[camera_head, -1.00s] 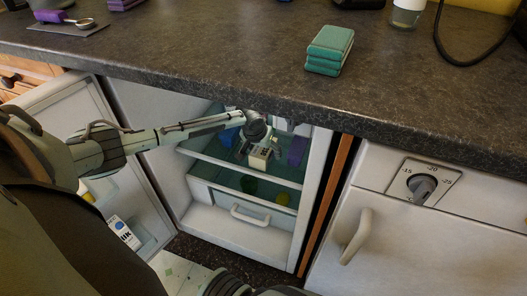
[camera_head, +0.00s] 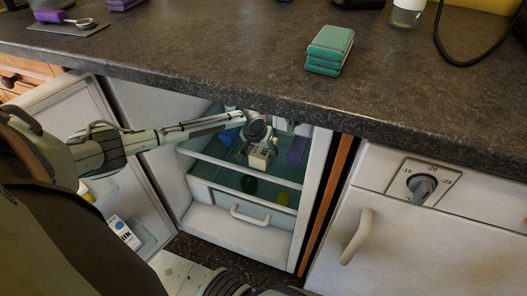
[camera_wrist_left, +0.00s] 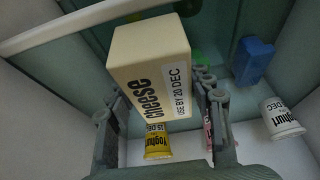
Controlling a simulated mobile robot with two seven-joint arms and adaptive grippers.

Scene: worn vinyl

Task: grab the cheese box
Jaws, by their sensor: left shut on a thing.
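The cheese box (camera_wrist_left: 150,65) is pale cream with black "cheese" lettering and a white date label. My left gripper (camera_wrist_left: 163,122) is shut on it, with one finger on each side of the box in the left wrist view. In the head view my left arm reaches into the open fridge, where the left gripper (camera_head: 256,148) and the small pale cheese box (camera_head: 259,161) show above the shelf. Whether the box touches the shelf is hard to tell. My right gripper does not show.
A yellow yoghurt pot (camera_wrist_left: 157,142), a white yoghurt pot (camera_wrist_left: 282,118) and a blue item (camera_wrist_left: 252,60) are near the gripper. A purple item (camera_head: 297,150) stands at the fridge's right side. The open door (camera_head: 80,120) is at left; the countertop (camera_head: 230,50) overhangs above.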

